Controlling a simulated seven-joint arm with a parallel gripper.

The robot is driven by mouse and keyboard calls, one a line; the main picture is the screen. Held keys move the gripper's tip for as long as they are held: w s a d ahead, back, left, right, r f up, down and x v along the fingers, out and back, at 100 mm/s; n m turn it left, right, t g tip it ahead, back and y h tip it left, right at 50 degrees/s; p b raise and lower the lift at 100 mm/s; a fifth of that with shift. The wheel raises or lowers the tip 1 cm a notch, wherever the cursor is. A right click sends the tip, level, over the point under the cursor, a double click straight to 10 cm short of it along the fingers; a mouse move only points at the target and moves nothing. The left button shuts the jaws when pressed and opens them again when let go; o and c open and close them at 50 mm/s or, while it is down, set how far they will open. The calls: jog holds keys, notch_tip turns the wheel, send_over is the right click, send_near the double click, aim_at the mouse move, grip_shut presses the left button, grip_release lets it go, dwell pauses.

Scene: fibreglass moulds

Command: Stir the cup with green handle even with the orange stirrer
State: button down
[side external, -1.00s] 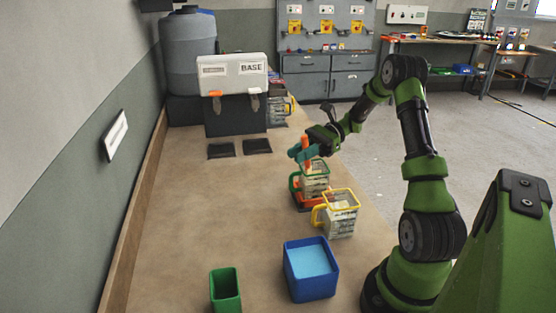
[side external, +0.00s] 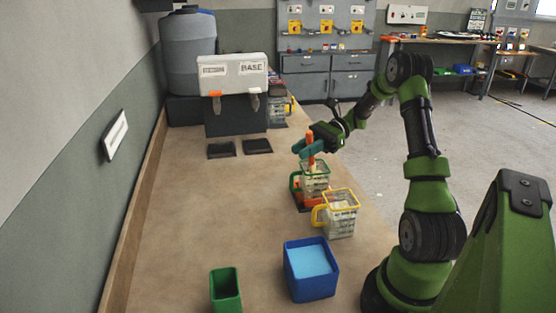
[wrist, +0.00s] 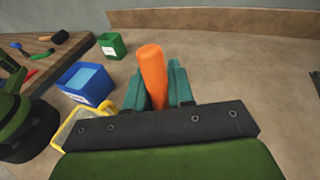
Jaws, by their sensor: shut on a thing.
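The clear cup with the green handle (side external: 316,182) stands on an orange and dark base (side external: 303,203) on the bench. My gripper (side external: 307,147) is above this cup, shut on the orange stirrer (side external: 310,140), which is held roughly upright. The stirrer's lower end goes down towards the cup's mouth; how deep it reaches is hard to tell. In the wrist view the orange stirrer handle (wrist: 152,75) sits between the teal fingers. The green-handled cup is hidden there.
A clear cup with a yellow handle (side external: 341,215) stands close in front. A blue container with light blue contents (side external: 311,284) and a green container (side external: 225,290) are nearer. A tank and a BASE box (side external: 233,75) stand at the back. The bench's left side is clear.

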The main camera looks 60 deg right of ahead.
notch_tip(320, 180, up, 7)
jog(key=a, duration=0.1)
jog(key=shift+w+a+r, duration=0.2)
jog(key=shift+a, duration=0.05)
dwell(0.5)
dwell(0.5)
